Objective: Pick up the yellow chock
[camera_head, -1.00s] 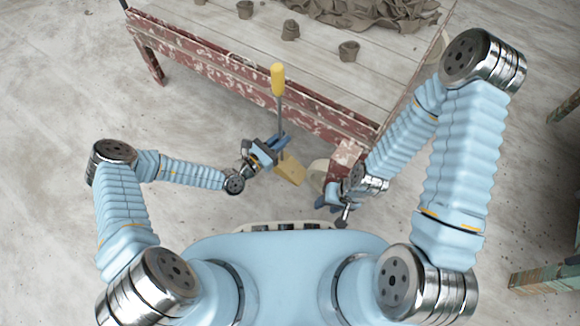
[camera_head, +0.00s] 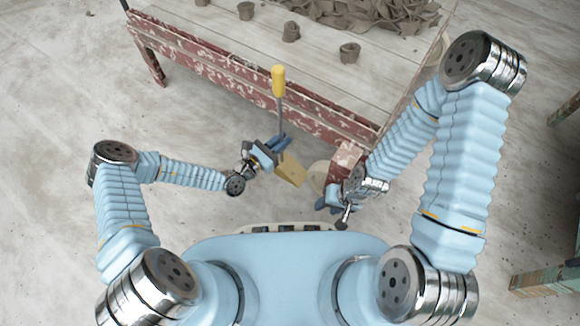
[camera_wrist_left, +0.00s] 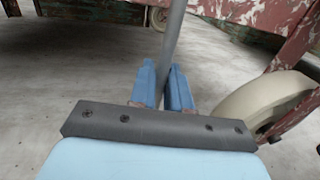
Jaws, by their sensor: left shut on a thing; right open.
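The yellow chock (camera_head: 291,171) is a wedge block low beside the table's wheel. A grey rod with a yellow grip (camera_head: 278,80) rises above it and appears to be its handle. My left gripper (camera_head: 280,144) is shut on the grey rod, above the wedge. In the left wrist view the rod (camera_wrist_left: 171,40) stands between the blue fingers (camera_wrist_left: 163,92), and the wedge is out of sight. I cannot tell whether the wedge touches the floor. My right gripper (camera_head: 332,198) is open and empty, to the right of the chock.
The worn red table (camera_head: 235,78) stands ahead, with clay lumps and trimmings (camera_head: 370,12) on its planked top. Its pale wheel (camera_head: 318,174) is close to the chock's right; it also shows in the left wrist view (camera_wrist_left: 238,112). Floor on the left is clear.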

